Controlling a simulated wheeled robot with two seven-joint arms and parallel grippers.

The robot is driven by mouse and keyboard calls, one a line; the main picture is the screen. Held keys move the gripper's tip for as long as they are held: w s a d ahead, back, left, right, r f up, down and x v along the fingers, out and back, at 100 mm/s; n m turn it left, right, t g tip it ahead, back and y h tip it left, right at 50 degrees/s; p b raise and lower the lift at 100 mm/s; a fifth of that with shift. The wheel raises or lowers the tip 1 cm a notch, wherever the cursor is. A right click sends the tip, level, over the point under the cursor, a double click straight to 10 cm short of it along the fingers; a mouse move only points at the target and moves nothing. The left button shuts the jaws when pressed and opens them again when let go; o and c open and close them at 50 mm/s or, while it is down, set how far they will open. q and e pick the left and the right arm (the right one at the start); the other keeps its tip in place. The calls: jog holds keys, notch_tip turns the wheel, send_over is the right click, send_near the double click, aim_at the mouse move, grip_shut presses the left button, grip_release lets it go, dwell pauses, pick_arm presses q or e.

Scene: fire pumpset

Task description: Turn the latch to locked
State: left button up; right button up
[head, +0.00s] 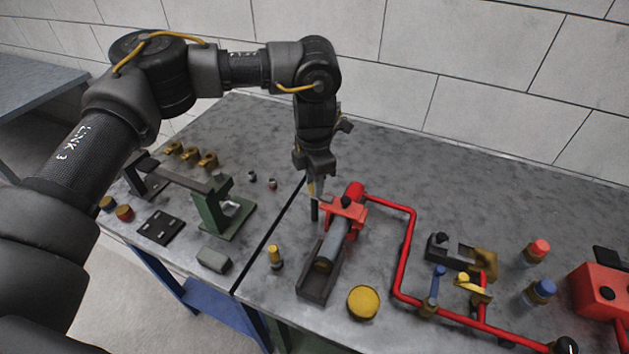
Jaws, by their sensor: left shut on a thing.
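The bracket sits over a grey cylinder (332,243) lying in a dark cradle (313,283). My right gripper is not in view.
A red pipe (404,250) runs right from the bracket to valves with blue and yellow handles. A yellow round cap (363,302) and a small yellow-topped fitting (275,256) stand near the cradle. A green stand (228,208) is at left. The table behind is clear.

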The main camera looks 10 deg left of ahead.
pick_arm(q)
jog(key=shift+m, duration=0.4)
jog(key=o, duration=1)
jog(key=shift+r, duration=0.1)
notch_tip(320, 180, up, 11)
jog(key=shift+f+b, duration=0.15)
jog(key=shift+b, duration=0.5)
